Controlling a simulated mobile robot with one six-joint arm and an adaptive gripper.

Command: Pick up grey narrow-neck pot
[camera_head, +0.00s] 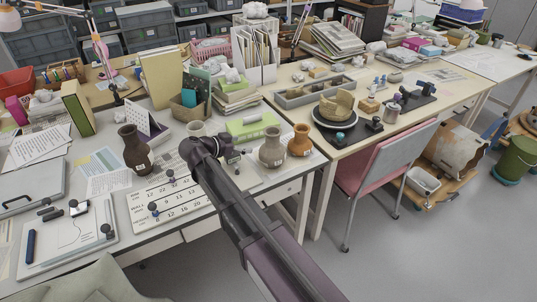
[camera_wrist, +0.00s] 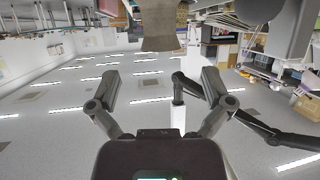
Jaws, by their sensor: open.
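The grey narrow-neck pot (camera_head: 272,150) stands upright on the near table, with a small white label on its side. My gripper (camera_head: 232,153) is just left of it in the head view, partly hidden by my own arm. In the wrist view my gripper (camera_wrist: 160,78) has its two fingers wide apart, with nothing between the tips. A grey-brown pot body (camera_wrist: 163,24), apparently the same pot, shows at the top of that view, beyond the fingertips and cut off by the frame edge. I cannot tell any contact.
An orange-brown pot (camera_head: 300,140) stands close to the grey pot's right. A dark brown pot (camera_head: 134,150) stands further left, near a number sheet (camera_head: 150,207). A pink chair (camera_head: 385,165) is right.

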